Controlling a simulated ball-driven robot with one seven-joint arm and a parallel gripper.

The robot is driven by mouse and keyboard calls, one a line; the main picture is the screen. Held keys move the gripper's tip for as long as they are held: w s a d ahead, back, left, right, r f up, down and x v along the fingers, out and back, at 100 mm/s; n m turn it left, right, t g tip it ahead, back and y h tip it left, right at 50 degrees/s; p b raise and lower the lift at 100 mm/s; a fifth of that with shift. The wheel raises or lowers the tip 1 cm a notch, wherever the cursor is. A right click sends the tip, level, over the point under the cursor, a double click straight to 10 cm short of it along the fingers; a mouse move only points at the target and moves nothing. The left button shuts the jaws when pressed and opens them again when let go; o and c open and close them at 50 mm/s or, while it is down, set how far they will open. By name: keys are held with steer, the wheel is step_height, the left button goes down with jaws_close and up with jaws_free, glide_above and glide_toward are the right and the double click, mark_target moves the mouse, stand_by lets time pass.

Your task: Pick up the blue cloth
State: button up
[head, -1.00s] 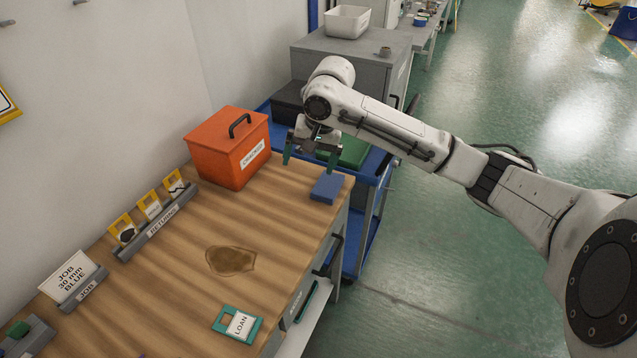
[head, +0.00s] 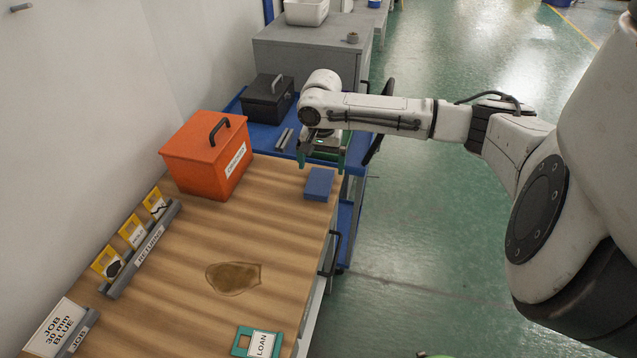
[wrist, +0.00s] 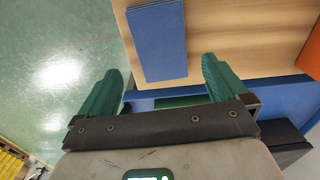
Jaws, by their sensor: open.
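The blue cloth (head: 319,184) is a flat, folded rectangular block lying on the wooden bench top near its far right corner. It also shows in the wrist view (wrist: 158,42), ahead of and between the fingers. My gripper (head: 321,165) has green fingers and is beyond the cloth, by the bench's far edge. In the wrist view my gripper (wrist: 163,85) is open and empty, its fingers apart and not touching the cloth.
An orange lidded box (head: 207,158) stands left of the cloth. A brown stain (head: 233,278) lies on the bench (head: 200,240), nearer me. A blue cart (head: 262,134) with a black box (head: 267,98) stands beyond. The bench between cloth and stain is clear.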

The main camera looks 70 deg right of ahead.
mark_target(320, 179)
steer(key=shift+w+f+p, duration=0.1)
steer(key=shift+f+p, duration=0.4)
steer(key=shift+f, duration=2.1)
steer(key=c, duration=1.1)
steer(key=shift+r, duration=0.1)
steer(key=shift+r, duration=0.5)
steer(key=s+a+r+b, duration=0.2)
steer(key=s+a+r, duration=0.7)
steer(key=r, duration=0.3)
steer(key=shift+s+b, duration=0.35)
steer(key=shift+s, duration=0.45)
steer(key=shift+a, duration=0.1)
